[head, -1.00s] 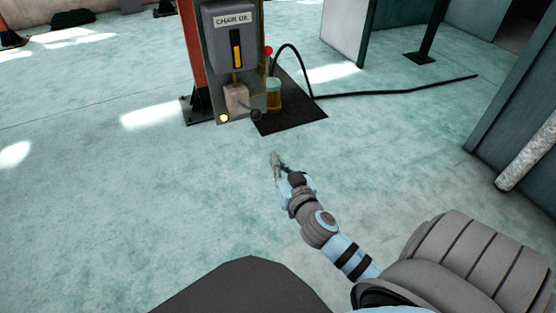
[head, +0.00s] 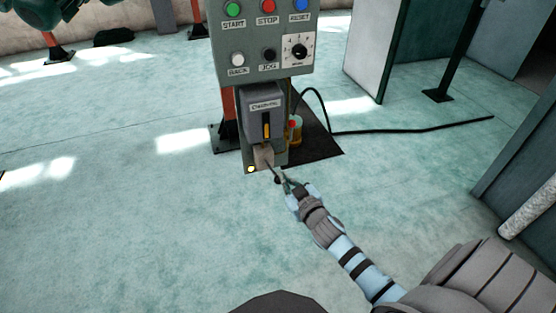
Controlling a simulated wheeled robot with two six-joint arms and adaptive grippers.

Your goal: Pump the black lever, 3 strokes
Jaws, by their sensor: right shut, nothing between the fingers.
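The chain oil unit (head: 263,107) is a grey box with an amber sight strip, below a button panel. A pale pump block (head: 263,155) sits at its foot. The black lever (head: 278,181) comes out of this block toward me and ends in a dark round knob. My right gripper (head: 279,174) is shut and empty, with its fingertips at the lever in the picture. It partly covers the lever, and I cannot tell whether they touch. My left gripper is not in view.
Above the unit is a grey control panel (head: 265,40) with several coloured buttons and a dial. A lit yellow lamp (head: 251,169) is beside the pump block. A jar of amber liquid (head: 296,133) stands on a dark mat (head: 322,148) with a black hose.

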